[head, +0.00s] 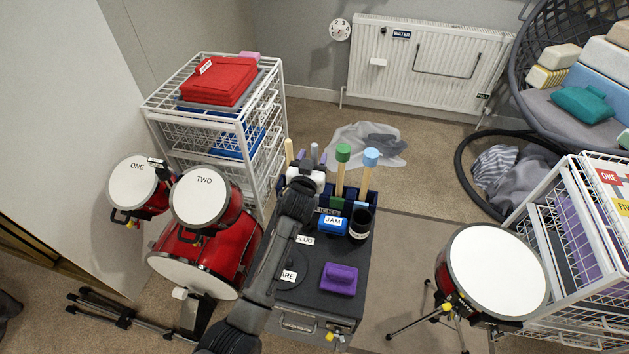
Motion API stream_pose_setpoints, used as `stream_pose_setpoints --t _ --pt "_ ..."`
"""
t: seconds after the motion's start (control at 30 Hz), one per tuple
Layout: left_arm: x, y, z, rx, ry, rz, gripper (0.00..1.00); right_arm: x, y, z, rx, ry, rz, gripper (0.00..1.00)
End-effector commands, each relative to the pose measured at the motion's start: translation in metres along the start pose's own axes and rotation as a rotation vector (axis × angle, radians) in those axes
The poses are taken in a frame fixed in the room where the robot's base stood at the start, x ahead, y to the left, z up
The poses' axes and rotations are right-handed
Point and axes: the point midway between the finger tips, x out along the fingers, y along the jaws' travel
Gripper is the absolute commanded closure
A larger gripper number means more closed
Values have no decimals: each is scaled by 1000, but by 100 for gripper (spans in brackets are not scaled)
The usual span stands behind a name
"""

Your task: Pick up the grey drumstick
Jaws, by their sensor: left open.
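A grey drumstick (314,149) stands upright at the back of the dark cabinet, its top showing just past my left gripper. My left gripper (311,159) is open, its two purplish fingertips to the left and right of the stick as seen from here. The gripper's white body and black arm hide the stick's lower part. I cannot tell whether the fingers touch it. My right gripper is not in view.
Green-topped (343,153) and blue-topped (370,159) sticks stand close to the right in a dark blue holder (367,196). A tan stick (289,149) stands left.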

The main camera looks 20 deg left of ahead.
Motion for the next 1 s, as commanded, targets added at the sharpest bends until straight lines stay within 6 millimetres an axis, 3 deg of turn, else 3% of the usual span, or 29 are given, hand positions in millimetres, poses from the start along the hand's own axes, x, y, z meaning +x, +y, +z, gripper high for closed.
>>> stream_pose_setpoints --t 0.2,0.5,1.0 --pt "20 0 1 1 -1 -1 49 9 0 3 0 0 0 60" --pt "22 0 0 1 0 -1 49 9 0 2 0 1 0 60" --pt "22 0 0 1 0 0 97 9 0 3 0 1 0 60"
